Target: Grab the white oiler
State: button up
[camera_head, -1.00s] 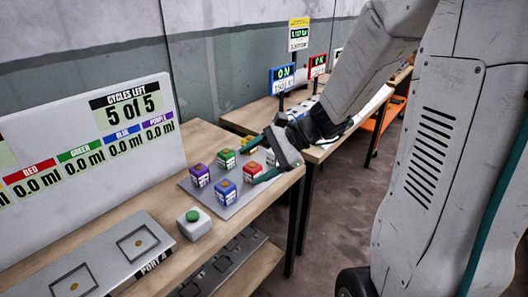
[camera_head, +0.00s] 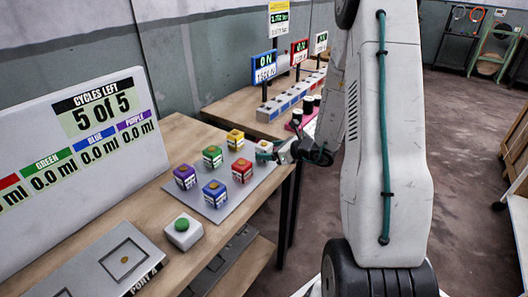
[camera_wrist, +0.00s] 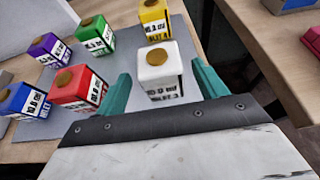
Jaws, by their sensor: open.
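The white oiler (camera_wrist: 158,85), a small cube with a brown round cap and black print, stands on a grey plate at its right corner. It also shows in the head view (camera_head: 264,147), partly close against my gripper. My gripper (camera_wrist: 161,70) is open, with one teal finger on each side of the white oiler in the wrist view. Gaps show between the fingers and the cube. In the head view my gripper (camera_head: 281,152) reaches in from the right at the oiler's level.
On the grey plate (camera_head: 232,202) stand the red (camera_head: 242,171), green (camera_head: 212,157), yellow (camera_head: 235,140), blue (camera_head: 215,194) and purple oilers (camera_head: 185,177). The red one is left of my left finger. A green button box (camera_head: 182,232) stands nearer. A second table is behind.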

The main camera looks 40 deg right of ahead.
aim_at(260, 150)
jog(key=x, duration=0.5)
jog(key=shift+d+f, duration=0.1)
jog(key=shift+s, duration=0.1)
jog(key=c, duration=1.1)
